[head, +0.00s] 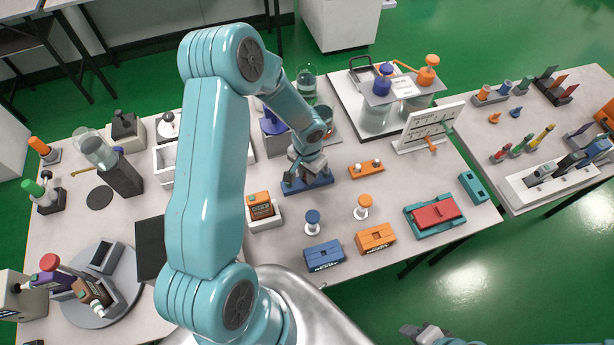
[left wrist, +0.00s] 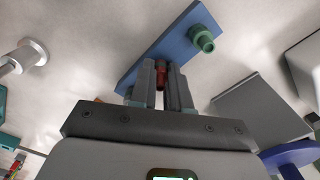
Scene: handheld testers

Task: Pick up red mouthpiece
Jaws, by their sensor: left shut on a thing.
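The red mouthpiece (left wrist: 160,76) shows between the two grey fingers of my left gripper (left wrist: 166,76) in the left wrist view. The fingers are shut on it. It is at the blue holder (left wrist: 160,50), and I cannot tell whether it is still seated or lifted clear. A green mouthpiece (left wrist: 204,40) stands at the holder's other end. In the head view my left gripper (head: 300,174) is low over the blue holder (head: 318,184) and hides the red mouthpiece. My right gripper (head: 424,332) shows only partly at the bottom edge, and its jaw is unclear.
An orange tester in a white stand (head: 262,220) is just left of the holder. An orange holder (head: 366,169) with white pieces is to the right. Blue (head: 324,256) and orange (head: 376,238) boxes stand nearer. A white panel (head: 430,126) stands behind right.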

